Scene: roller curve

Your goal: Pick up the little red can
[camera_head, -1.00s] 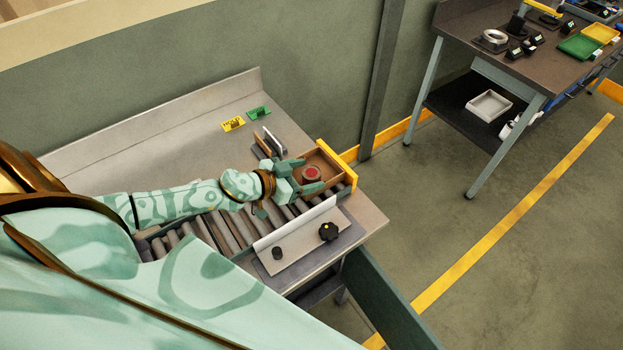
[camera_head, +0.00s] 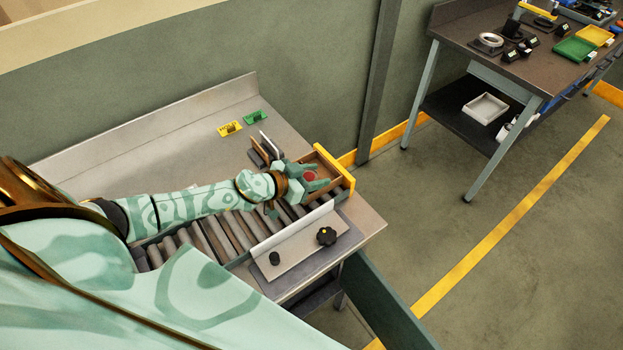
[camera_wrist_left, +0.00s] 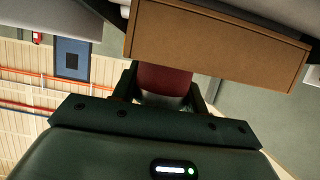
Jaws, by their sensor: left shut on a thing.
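The little red can (camera_head: 310,177) shows as a round red top in the head view, at the wooden tray (camera_head: 338,183) at the end of the roller conveyor. My left gripper (camera_head: 307,180) is shut on the can, with a finger on either side of it. In the left wrist view the red can (camera_wrist_left: 164,80) sits between the two dark fingers of the gripper (camera_wrist_left: 165,95), below the brown tray wall (camera_wrist_left: 215,45). The can's lower part is hidden in the head view. My right gripper is not in view.
Rollers (camera_head: 225,235) run along the grey bench (camera_head: 360,225). A pale guard plate with a black knob (camera_head: 327,236) borders them in front. Dark upright plates (camera_head: 262,152) stand close behind the gripper. Yellow (camera_head: 229,128) and green (camera_head: 255,116) tags lie farther back.

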